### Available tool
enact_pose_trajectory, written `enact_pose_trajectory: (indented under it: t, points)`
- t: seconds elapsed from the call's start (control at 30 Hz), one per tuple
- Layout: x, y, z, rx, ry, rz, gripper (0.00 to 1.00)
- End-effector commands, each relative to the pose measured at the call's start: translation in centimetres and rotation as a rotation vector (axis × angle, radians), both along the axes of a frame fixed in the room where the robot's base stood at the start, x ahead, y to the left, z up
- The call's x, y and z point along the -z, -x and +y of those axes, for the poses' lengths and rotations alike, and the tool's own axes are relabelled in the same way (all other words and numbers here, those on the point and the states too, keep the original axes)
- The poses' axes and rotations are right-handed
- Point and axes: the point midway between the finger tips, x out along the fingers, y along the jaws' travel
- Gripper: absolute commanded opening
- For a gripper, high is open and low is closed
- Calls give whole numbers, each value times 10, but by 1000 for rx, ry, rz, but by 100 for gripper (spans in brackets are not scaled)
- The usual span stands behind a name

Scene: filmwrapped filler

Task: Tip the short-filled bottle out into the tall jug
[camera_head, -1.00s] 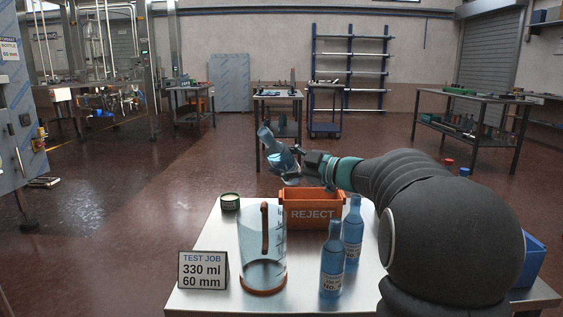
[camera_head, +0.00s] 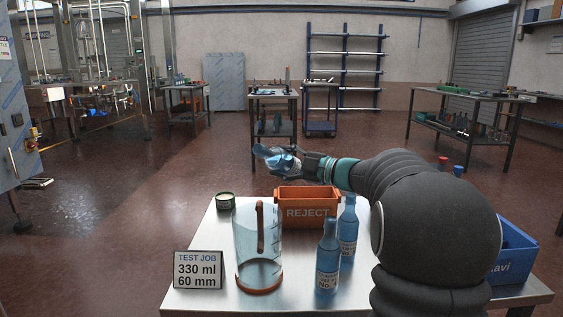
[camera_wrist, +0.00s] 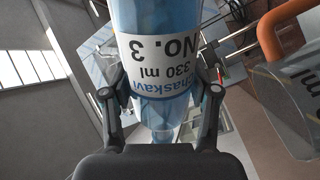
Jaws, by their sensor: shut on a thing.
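My gripper (camera_head: 293,162) is shut on a blue bottle (camera_head: 270,156). The bottle is held above and behind the table, tilted to nearly lying flat, one end pointing left. In the wrist view its label reads "NO. 3" and "330 ml", upside down (camera_wrist: 160,50), and the fingers (camera_wrist: 162,92) clasp its sides. The tall jug (camera_head: 245,235) stands upright on the table, clear-walled with an orange base and handle. The bottle is apart from the jug, beyond it. The jug also shows at the right of the wrist view (camera_wrist: 298,108). The liquid level in the bottle is unclear.
An orange REJECT bin (camera_head: 307,211) stands behind the jug. Two blue bottles (camera_head: 327,262) (camera_head: 348,228) stand right of it. A blue crate (camera_head: 517,252) is at far right. Bare tabletop lies in front.

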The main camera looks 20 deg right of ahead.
Motion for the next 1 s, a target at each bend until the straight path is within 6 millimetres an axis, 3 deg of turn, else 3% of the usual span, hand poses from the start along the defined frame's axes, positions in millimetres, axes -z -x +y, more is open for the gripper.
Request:
enact_pose_trajectory:
  t: [1.0]
  points:
    - [11,-4,-6,0,140,-114,11]
